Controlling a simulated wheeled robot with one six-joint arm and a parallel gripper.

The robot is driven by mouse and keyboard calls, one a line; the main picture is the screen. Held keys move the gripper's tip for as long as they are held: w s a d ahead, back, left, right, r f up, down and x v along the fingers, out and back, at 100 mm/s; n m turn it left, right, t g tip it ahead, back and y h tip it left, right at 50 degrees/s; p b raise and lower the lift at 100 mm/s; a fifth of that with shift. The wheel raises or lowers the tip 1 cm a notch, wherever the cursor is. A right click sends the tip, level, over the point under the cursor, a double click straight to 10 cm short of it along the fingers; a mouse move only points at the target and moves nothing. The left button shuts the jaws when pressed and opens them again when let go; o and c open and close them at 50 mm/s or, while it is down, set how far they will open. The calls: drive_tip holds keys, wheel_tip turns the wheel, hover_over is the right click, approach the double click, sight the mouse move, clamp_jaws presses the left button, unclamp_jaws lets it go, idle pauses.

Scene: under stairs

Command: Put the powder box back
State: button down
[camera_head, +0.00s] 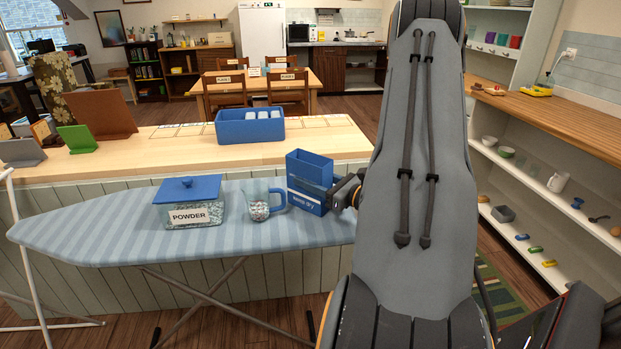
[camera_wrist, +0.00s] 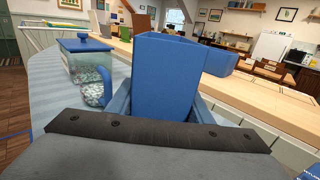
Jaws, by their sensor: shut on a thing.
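A tall blue open-topped box (camera_head: 309,168), which I take as the powder box, is upright at the right part of the striped ironing board (camera_head: 120,222). Its lower front shows white lettering. My gripper (camera_head: 343,192) is shut on it from the right; in the wrist view the box (camera_wrist: 165,75) stands between the fingers (camera_wrist: 160,112). I cannot tell whether its base touches the board. Left of it stand a clear cup of speckled granules (camera_head: 261,208) and a clear tub labelled POWDER (camera_head: 197,213) with a blue lid.
A wooden counter (camera_head: 180,148) behind the board holds a blue bin (camera_head: 250,130) and several tablet-like stands at left. Shelves (camera_head: 545,195) with small items line the right side. My arm hides much of the middle right.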

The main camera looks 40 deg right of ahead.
sight(328, 185)
drive_tip(key=shift+f, duration=0.1)
drive_tip(key=c, duration=0.9)
unclamp_jaws()
drive_tip(key=shift+s+d, duration=0.1)
drive_tip(key=shift+s, duration=0.1)
drive_tip(key=b+v, duration=0.3)
drive_tip(key=v, duration=0.8)
drive_tip(key=shift+s+d, duration=0.1)
drive_tip(key=shift+s, duration=0.2)
